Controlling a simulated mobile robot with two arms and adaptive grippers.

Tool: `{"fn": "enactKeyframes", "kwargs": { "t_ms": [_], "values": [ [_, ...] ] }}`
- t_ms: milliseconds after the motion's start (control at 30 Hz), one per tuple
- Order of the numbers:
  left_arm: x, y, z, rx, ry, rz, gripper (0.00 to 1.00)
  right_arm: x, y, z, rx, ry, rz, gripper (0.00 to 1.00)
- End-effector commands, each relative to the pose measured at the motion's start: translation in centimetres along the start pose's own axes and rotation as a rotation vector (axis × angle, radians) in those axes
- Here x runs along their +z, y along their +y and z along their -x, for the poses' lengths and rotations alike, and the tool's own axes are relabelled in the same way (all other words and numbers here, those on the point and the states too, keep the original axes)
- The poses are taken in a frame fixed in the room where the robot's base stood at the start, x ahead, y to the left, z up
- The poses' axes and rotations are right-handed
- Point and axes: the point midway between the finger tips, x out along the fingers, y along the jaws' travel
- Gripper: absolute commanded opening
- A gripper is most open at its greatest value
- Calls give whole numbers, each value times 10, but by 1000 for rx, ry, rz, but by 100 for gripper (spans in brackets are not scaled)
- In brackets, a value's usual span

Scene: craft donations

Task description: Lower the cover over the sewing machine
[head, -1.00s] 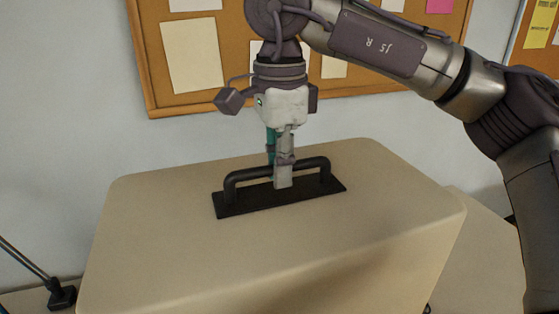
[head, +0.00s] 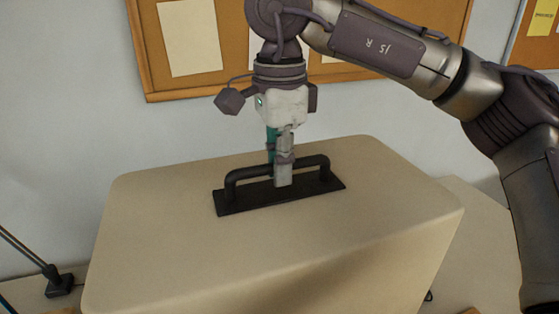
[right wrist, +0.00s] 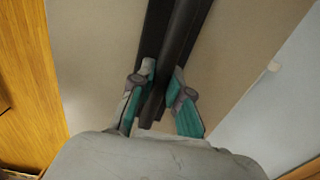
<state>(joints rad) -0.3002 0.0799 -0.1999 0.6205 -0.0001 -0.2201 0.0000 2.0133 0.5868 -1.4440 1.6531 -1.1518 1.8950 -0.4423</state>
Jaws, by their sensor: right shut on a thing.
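The cover (head: 300,240) is a large beige box shape with rounded edges, filling the middle of the head view. A black handle (head: 240,177) on a dark plate is fixed to its top. My right gripper (head: 280,178) points down and is shut on the handle's bar. In the right wrist view its two fingers (right wrist: 160,95) sit on either side of the dark bar, with the beige cover (right wrist: 95,60) below. The sewing machine does not show; the cover hides whatever is under or behind it. My left gripper is not in view.
A cork board (head: 230,40) with papers hangs on the pale wall behind. A thin dark stand with a small base (head: 58,283) is at the lower left. A wooden surface (right wrist: 40,110) shows at the left of the right wrist view.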

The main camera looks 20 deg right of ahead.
Motion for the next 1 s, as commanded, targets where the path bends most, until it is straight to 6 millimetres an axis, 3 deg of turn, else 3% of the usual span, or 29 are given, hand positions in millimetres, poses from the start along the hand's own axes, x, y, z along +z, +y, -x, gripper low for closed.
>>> {"fn": "enactKeyframes", "kwargs": {
  "t_ms": [600, 1000],
  "values": [
    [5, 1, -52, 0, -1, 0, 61, 0, 0, -66, -3, -2, 0, 0],
    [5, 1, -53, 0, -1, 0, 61, 0, 0, -68, -4, -2, 0, 0]
  ]
}}
